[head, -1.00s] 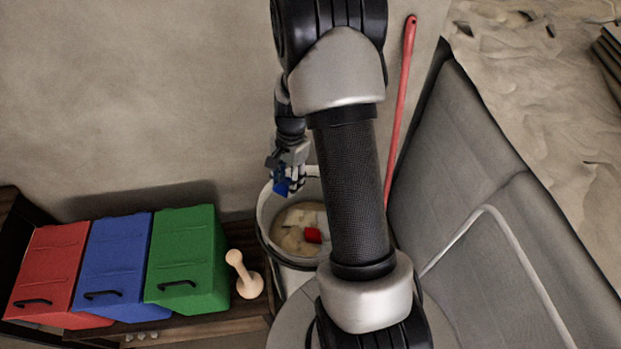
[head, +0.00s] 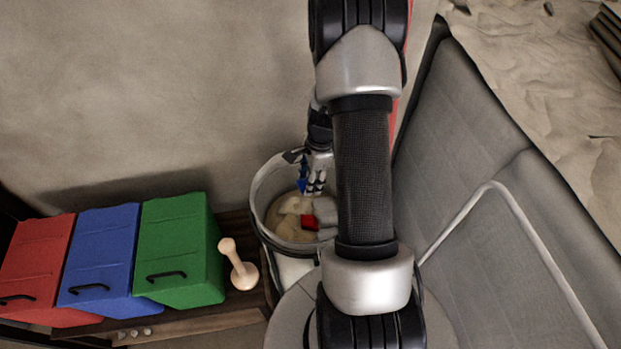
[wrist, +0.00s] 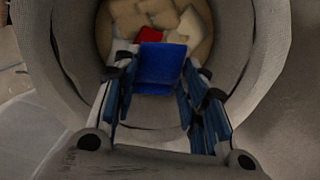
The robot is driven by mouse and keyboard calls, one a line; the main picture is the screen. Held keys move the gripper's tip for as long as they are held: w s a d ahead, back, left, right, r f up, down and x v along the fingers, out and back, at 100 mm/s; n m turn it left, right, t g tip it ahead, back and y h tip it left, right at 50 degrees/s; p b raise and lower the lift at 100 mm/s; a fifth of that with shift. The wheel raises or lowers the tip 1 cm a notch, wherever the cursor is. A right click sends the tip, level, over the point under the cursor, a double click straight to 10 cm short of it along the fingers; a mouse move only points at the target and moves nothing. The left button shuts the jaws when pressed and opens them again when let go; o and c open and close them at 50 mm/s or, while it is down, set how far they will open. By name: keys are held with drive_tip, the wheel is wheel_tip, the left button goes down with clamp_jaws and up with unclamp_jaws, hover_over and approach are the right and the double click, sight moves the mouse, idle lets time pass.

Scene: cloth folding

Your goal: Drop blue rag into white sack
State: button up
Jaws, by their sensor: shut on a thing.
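The blue rag (wrist: 160,68) is a small folded cloth between the fingers of my gripper (wrist: 160,85) in the wrist view. My gripper is shut on it. In the head view only a sliver of the blue rag (head: 302,186) shows beside my gripper (head: 314,188). The white sack (head: 262,198) is a round, open, pale container with its mouth facing up. My gripper and the rag are over its mouth; how deep they reach inside I cannot tell. The sack's wall also shows around the gripper in the wrist view (wrist: 235,50). My arm hides the sack's right side.
Inside the sack lie beige and white cloths and a red one (head: 310,223). Red (head: 38,265), blue (head: 100,255) and green (head: 180,245) bins stand at left. A wooden peg (head: 238,265) stands beside the sack. A grey padded seat (head: 500,230) is at right.

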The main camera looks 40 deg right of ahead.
drive_tip(key=shift+f, duration=0.1)
drive_tip(key=o, duration=0.8)
wheel_tip(320, 180, up, 12)
drive_tip(key=d, duration=0.1)
drive_tip(key=shift+s+d, duration=0.35)
drive_tip(key=shift+s, duration=0.05)
drive_tip(key=shift+f, duration=0.1)
